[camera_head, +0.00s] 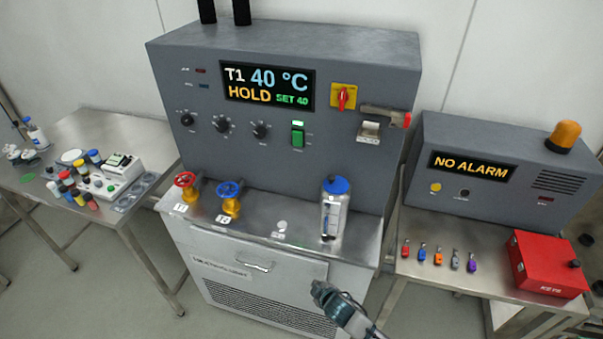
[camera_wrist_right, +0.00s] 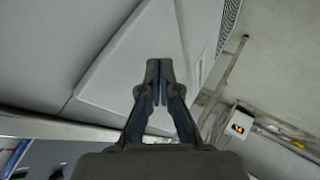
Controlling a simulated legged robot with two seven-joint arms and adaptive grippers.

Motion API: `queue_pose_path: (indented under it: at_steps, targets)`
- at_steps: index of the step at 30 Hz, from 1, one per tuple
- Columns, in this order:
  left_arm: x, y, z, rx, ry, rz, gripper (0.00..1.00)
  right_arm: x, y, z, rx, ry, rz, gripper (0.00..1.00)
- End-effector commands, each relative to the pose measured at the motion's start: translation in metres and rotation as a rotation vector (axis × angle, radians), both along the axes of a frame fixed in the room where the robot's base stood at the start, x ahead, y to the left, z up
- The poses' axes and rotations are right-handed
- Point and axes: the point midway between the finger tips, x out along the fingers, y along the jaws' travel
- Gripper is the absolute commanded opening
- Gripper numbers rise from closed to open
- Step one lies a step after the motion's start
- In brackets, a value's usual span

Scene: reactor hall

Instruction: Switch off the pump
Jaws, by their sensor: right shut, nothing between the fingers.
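A green rocker switch (camera_head: 298,136) sits on the front of the grey reactor cabinet (camera_head: 290,180), with a lit green lamp (camera_head: 298,123) just above it. Its small label is too small to read, so I cannot tell for sure that it is the pump's. My right gripper (camera_head: 318,288) is in front of the lower cabinet door, well below the switch and apart from it. Its fingers are shut and empty, and they also show in the right wrist view (camera_wrist_right: 159,70), against pale panels. My left gripper is not in view.
Red (camera_head: 185,181) and blue (camera_head: 230,189) valve wheels and a blue-capped bottle (camera_head: 335,208) stand on the cabinet ledge. A red-yellow rotary switch (camera_head: 343,97) and three black knobs are on the panel. A right table holds several coloured tags and a red box (camera_head: 546,264).

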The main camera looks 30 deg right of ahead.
Motion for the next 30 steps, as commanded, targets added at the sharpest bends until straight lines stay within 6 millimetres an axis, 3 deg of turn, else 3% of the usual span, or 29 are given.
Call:
queue_pose_path:
  at_steps: [1, 6, 12, 18, 22, 30]
  targets:
    - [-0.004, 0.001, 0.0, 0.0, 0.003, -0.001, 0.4, 0.007, 0.001, 0.037, -0.039, -0.052, 0.032, 0.0]
    - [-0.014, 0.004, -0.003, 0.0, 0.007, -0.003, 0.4, 0.028, -0.001, 0.139, -0.201, -0.216, 0.142, 0.0]
    - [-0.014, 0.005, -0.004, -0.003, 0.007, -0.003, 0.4, 0.084, -0.03, 0.243, -0.506, -0.441, 0.283, 0.0]
    - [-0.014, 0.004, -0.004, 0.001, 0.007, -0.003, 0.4, 0.111, -0.05, 0.342, -0.784, -0.613, 0.381, 0.0]
    - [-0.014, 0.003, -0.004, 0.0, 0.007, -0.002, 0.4, 0.115, -0.054, 0.374, -0.88, -0.663, 0.409, 0.0]
    - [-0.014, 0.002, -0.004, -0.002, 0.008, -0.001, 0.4, 0.116, -0.053, 0.379, -0.895, -0.672, 0.415, 0.0]
